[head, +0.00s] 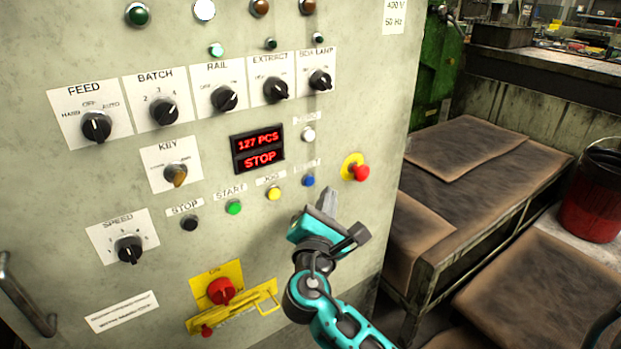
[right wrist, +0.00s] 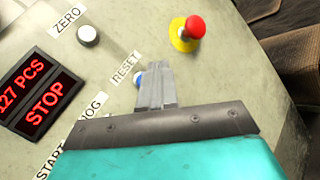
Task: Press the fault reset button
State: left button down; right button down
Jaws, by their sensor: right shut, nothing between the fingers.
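The blue reset button (head: 309,181) is on the control panel, right of the yellow jog button (head: 274,194) and below the white button (head: 308,135). In the right wrist view the blue button (right wrist: 139,79) shows under the label RESET, partly hidden behind my fingers. My right gripper (head: 328,199) is shut and empty, its fingertips pointing up just below and right of the blue button. In the right wrist view its fingers (right wrist: 156,85) overlap the button's right side; I cannot tell whether they touch it. My left gripper is not in view.
A red mushroom button (head: 360,172) on a yellow base is close right of the blue button. The display (head: 257,150) reads 127 PCS and STOP. A bench (head: 480,175) stands at right.

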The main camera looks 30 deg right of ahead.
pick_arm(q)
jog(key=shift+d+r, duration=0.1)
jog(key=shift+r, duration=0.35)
pick_arm(e)
jog(key=shift+s+d, duration=0.1)
jog(key=shift+s, duration=1.15)
